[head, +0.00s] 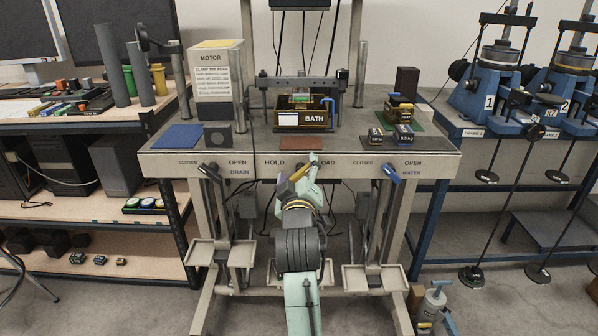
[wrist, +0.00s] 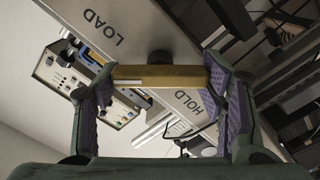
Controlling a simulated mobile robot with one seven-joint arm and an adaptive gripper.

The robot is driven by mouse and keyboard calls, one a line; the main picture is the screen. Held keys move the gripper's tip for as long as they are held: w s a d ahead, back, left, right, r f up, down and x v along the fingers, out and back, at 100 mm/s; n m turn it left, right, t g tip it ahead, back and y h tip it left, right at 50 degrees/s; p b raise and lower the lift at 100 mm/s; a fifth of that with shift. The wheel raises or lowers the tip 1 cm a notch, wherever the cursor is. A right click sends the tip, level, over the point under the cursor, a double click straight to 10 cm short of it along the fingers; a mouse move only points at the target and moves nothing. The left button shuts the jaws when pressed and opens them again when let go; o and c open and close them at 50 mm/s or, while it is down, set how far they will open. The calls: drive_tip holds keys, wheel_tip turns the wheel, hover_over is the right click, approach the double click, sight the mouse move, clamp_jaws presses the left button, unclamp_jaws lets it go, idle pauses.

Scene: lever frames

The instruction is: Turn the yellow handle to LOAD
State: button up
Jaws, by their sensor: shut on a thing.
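The yellow handle (head: 298,174) is on the front edge of the bench, between the HOLD label (head: 275,163) and the LOAD label (head: 327,163). In the head view it slants down and left, toward the HOLD side. In the wrist view the handle (wrist: 160,72) spans the space between my two fingers, its ends at the purple pads. A dark round pivot (wrist: 158,57) shows just behind it. My gripper (head: 305,176) is shut on the handle; my arm partly hides this spot in the head view.
The BATH box (head: 303,119) stands on the bench above. Weight trays (head: 375,278) hang below on both sides of my arm.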

idle(0.4)
drive_tip(key=o, duration=1.2)
drive_tip(key=s, duration=0.7)
drive_tip(key=shift+s, duration=0.25)
